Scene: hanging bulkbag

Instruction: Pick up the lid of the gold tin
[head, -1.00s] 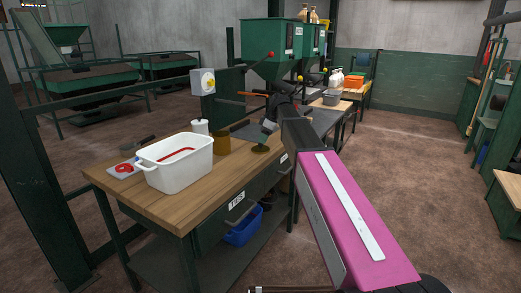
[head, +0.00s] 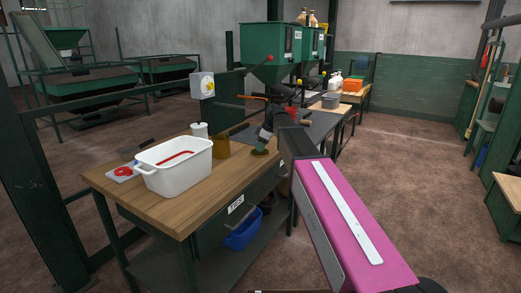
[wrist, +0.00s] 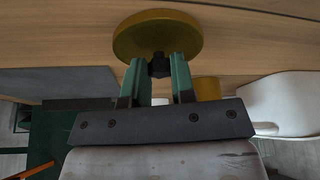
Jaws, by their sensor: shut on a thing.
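The gold tin (head: 221,147) stands on the wooden workbench beside the white tub, and part of it shows in the wrist view (wrist: 207,88). Its lid (wrist: 157,32) is a round gold disc with a dark knob, apart from the tin. My gripper (wrist: 159,66) is shut on the knob, with a green finger on each side. In the head view the lid (head: 259,153) is at the bench top, right of the tin, under my gripper (head: 262,141). I cannot tell whether the lid touches the bench.
A white tub (head: 176,168) with something red on it stands left of the tin. A white container (head: 199,130) is behind it, and a red item (head: 123,171) lies at the left. The bench's front (head: 190,208) is clear. Green hoppers (head: 268,45) stand behind.

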